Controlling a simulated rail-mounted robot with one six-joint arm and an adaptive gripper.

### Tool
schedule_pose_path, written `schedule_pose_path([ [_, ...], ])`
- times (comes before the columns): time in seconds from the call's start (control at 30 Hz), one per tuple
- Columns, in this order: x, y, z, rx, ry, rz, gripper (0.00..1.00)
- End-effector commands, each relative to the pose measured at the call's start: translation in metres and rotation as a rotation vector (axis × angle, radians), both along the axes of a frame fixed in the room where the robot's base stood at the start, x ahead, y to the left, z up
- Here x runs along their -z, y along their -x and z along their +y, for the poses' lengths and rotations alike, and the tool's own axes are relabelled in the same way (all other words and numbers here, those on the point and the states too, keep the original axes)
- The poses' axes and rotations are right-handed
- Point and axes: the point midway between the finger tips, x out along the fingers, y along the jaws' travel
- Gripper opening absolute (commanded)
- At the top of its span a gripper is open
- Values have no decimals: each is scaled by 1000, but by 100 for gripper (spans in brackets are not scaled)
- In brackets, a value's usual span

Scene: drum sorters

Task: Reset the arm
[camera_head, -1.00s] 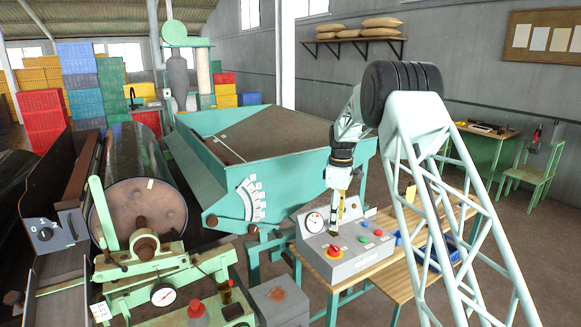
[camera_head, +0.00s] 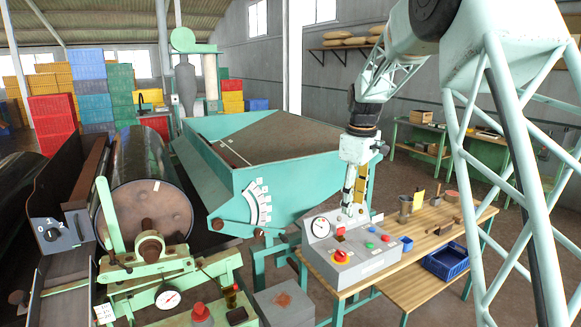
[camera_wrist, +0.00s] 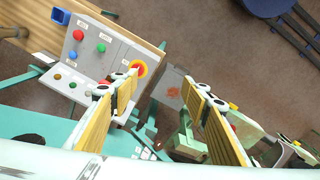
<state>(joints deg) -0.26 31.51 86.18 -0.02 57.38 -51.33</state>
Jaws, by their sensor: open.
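My arm reaches in from the right in the head view, bent at the elbow, with my gripper (camera_head: 349,212) hanging down over the back of the grey control box (camera_head: 352,262). In the wrist view my gripper (camera_wrist: 160,80) shows two yellow-padded fingers spread well apart, with nothing between them. The control box also shows in the wrist view (camera_wrist: 100,55), with its red, green and blue buttons and a red knob on a yellow disc near the left finger. The head view does not show clearly how far the fingertips are above the box.
The control box stands on a wooden bench (camera_head: 440,225) with small tools, a cup and a blue crate (camera_head: 445,262) beneath. A green hopper (camera_head: 235,170) stands behind. A large drum (camera_head: 145,205) and green machinery are at left.

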Motion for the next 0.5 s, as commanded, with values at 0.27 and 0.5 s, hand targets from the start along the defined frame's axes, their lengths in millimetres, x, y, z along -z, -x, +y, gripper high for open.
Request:
schedule_pose_path([
  [0.27, -36, 43, -1, 72, -7, -23, 42],
  [0.5, -61, 83, -1, 135, -15, -39, 42],
])
